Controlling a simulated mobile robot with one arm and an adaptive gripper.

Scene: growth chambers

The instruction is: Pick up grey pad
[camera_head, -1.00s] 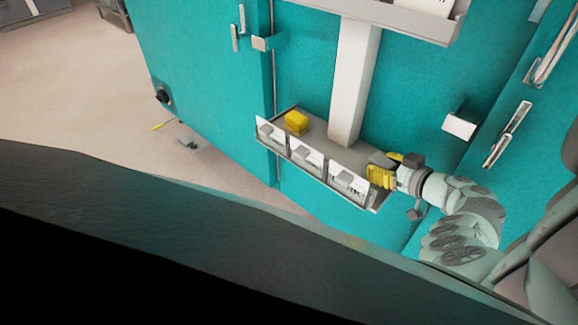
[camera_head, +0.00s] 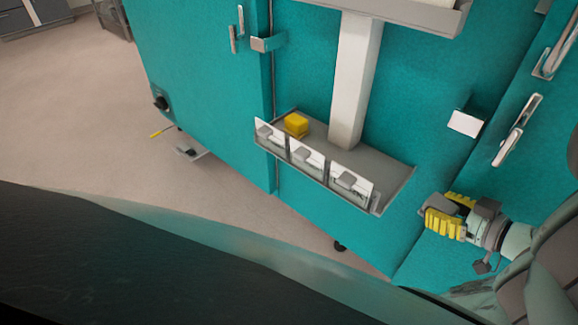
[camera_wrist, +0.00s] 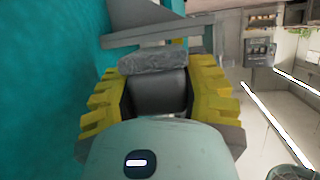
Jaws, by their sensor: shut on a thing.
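My gripper (camera_head: 448,207), with yellow ribbed fingers, is to the right of the shelf tray and clear of it. It is shut on the grey pad (camera_head: 460,199), which shows as a small dark grey piece between the fingers. In the wrist view the grey pad (camera_wrist: 158,62) lies across the fingertips, its textured grey face spanning the gap between the two yellow fingers. My gripper also shows in the wrist view (camera_wrist: 160,85). Part of the pad is hidden by the fingers.
The grey tray (camera_head: 388,174) is fixed by a white post (camera_head: 354,85) before the teal chamber (camera_head: 200,80). A yellow block (camera_head: 297,124) sits at its left end, with white label cards along the front. The tray's right end is bare. Chamber handles (camera_head: 517,130) stick out above my gripper.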

